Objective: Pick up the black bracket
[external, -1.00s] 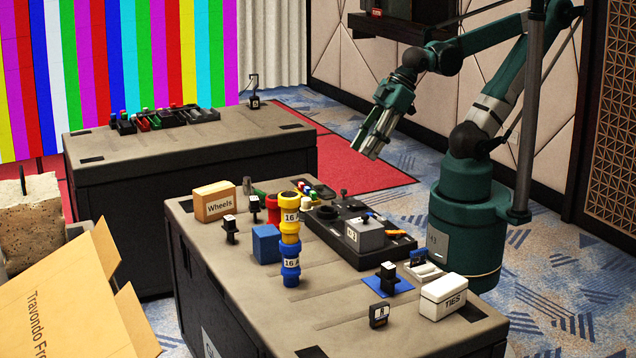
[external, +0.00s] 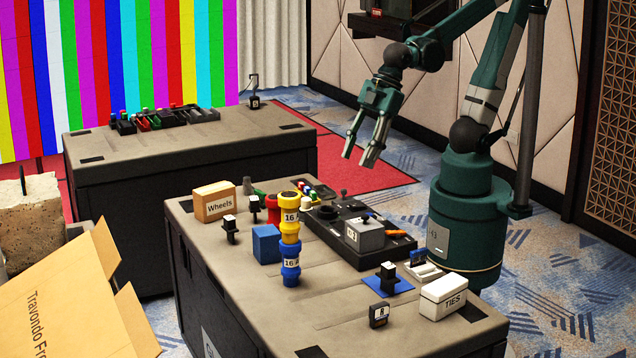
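Small black upright pieces with white tops stand on the near case table: one at the left (external: 230,230), one behind it (external: 254,209), and one on a blue mat (external: 388,274). I cannot tell which of these, if any, is the black bracket. A small black block with a white label (external: 379,316) is near the front edge. My gripper (external: 359,158) is open and empty, pointing down in the air above and behind the near table, apart from everything.
The near table (external: 330,325) also holds a Wheels box (external: 213,202), a blue cube (external: 266,244), a stack of yellow and blue connectors (external: 290,250), a black console (external: 325,228) and a white TIES box (external: 444,297). A second table (external: 230,140) stands behind.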

